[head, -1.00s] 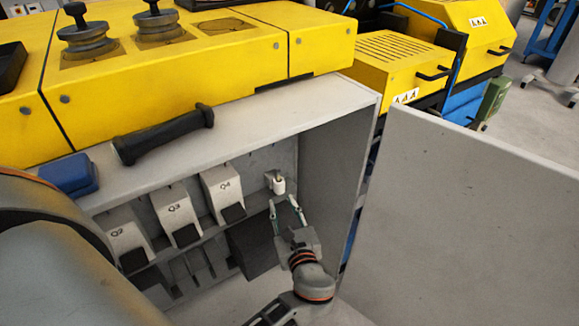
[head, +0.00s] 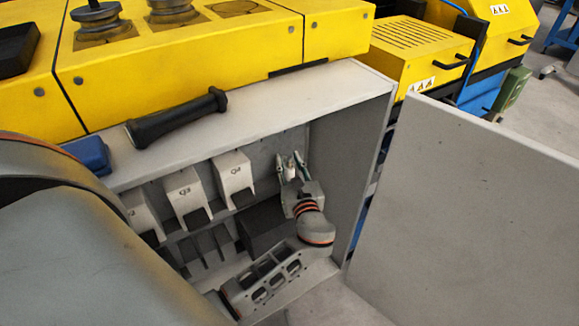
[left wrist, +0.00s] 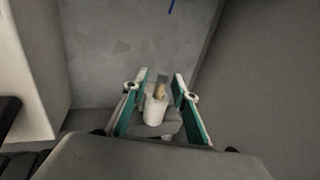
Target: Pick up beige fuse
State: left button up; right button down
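The beige fuse (head: 291,170) is a small pale cylinder at the back right inside the grey cabinet. It also shows in the left wrist view (left wrist: 156,109), with a small beige piece above its white part. My left gripper (head: 290,164) is open around it, one finger on each side. In the left wrist view, the green and white fingers (left wrist: 158,92) stand apart with a visible gap on both sides of the fuse. The fuse's lower end is partly hidden. My right gripper is not in view.
Grey boxes marked Q3 (head: 184,195) and Q4 (head: 235,176) hang left of the gripper. The cabinet's right wall (head: 345,150) is close on the right. An open door panel (head: 480,200) stands farther right. A black handle (head: 178,119) lies on the cabinet top.

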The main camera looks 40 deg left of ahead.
aim_at(289, 157)
pick_arm(q)
grip_shut()
